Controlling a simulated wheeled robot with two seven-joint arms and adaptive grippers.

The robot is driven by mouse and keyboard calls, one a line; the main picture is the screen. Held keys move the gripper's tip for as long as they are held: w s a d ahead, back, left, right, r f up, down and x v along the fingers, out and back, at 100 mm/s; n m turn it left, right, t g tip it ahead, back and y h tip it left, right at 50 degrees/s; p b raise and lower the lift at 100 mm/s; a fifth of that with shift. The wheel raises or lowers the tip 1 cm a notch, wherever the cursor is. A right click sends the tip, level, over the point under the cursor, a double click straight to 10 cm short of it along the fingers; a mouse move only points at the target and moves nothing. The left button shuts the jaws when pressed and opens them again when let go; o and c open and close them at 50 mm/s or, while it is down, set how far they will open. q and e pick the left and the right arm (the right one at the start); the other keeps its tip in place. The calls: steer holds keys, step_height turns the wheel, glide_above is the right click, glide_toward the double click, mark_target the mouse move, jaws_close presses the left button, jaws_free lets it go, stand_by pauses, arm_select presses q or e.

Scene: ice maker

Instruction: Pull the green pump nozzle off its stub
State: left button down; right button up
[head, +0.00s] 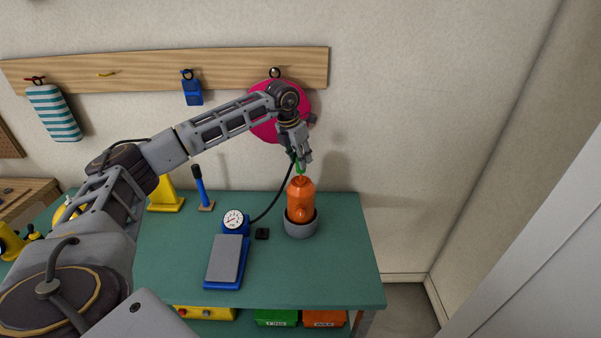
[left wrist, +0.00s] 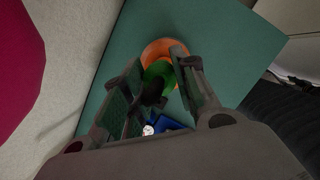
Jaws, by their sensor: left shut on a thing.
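The green pump nozzle (head: 299,168) is right above the top of an orange bottle-shaped body (head: 300,196), which stands upright in a grey round holder (head: 301,229) on the green table. My left gripper (head: 300,160) reaches down from above and is shut on the nozzle. In the left wrist view the green nozzle (left wrist: 158,72) shows between the two fingers, with the orange body (left wrist: 160,47) just beyond it. The stub is mostly hidden; I cannot tell whether the nozzle still touches it. My right gripper is not in view.
A black hose (head: 274,205) runs from the nozzle to a blue pump with a round gauge (head: 235,219) and grey pedal (head: 227,258). A pink disc (head: 266,125) hangs on the wall rail behind my arm. The table's right side is clear.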

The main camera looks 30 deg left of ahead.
arm_select(q)
steer(key=shift+r, duration=0.1)
steer(key=shift+r+p, duration=0.95)
steer(key=shift+r, duration=0.4)
steer(key=shift+r+p, duration=0.35)
steer(key=shift+r, duration=0.25)
steer(key=shift+f, duration=0.1)
